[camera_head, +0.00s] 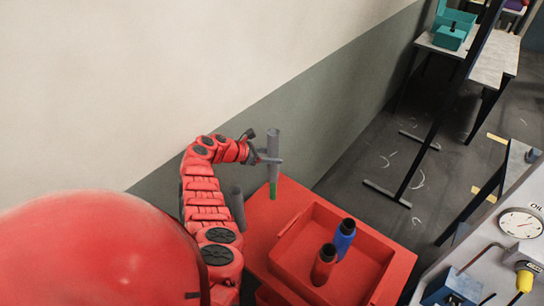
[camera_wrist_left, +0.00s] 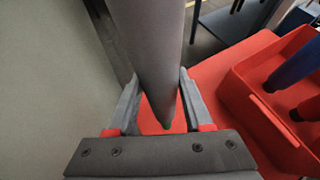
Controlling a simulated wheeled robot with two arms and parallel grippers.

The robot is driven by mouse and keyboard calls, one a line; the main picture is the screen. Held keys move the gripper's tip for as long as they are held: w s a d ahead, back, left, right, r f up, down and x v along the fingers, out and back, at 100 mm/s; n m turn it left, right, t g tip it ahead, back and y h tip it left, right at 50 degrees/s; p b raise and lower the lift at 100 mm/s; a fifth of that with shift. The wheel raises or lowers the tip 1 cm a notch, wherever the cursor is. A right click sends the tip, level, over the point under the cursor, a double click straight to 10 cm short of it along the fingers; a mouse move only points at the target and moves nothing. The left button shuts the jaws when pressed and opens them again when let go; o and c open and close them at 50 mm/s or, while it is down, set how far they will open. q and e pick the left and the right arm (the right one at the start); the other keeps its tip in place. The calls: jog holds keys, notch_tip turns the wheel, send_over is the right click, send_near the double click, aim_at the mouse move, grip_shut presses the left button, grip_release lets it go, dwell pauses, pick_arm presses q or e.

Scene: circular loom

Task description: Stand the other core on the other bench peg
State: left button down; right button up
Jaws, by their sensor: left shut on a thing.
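My left gripper (camera_head: 268,157) is shut on a grey core (camera_head: 273,146), a long tube held nearly upright over the far left part of the red bench (camera_head: 262,215). In the left wrist view the core (camera_wrist_left: 152,45) runs between the two fingers. A short green peg-like piece (camera_head: 273,189) shows right under the core's lower end; I cannot tell whether the core is around it or just above it. Another grey core (camera_head: 238,207) stands to the left, partly hidden beside my left arm; its foot is hidden. My right gripper is not in view.
A red tray (camera_head: 290,240) on the bench holds a blue bobbin (camera_head: 344,238) and a red bobbin (camera_head: 323,266), both with dark tops. The wall is close behind on the left. A machine panel with a gauge (camera_head: 520,223) stands at the right.

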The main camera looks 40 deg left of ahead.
aim_at(272, 176)
pick_arm(q)
jog(key=shift+f+b, duration=1.35)
jog(key=shift+f, duration=1.1)
jog(key=shift+f+b, duration=1.85)
jog(key=shift+f, duration=0.95)
jog(key=shift+f+b, duration=0.15)
jog(key=shift+b, duration=0.2)
jog(key=shift+c, duration=1.1)
grip_release()
jog(key=shift+s, duration=0.1)
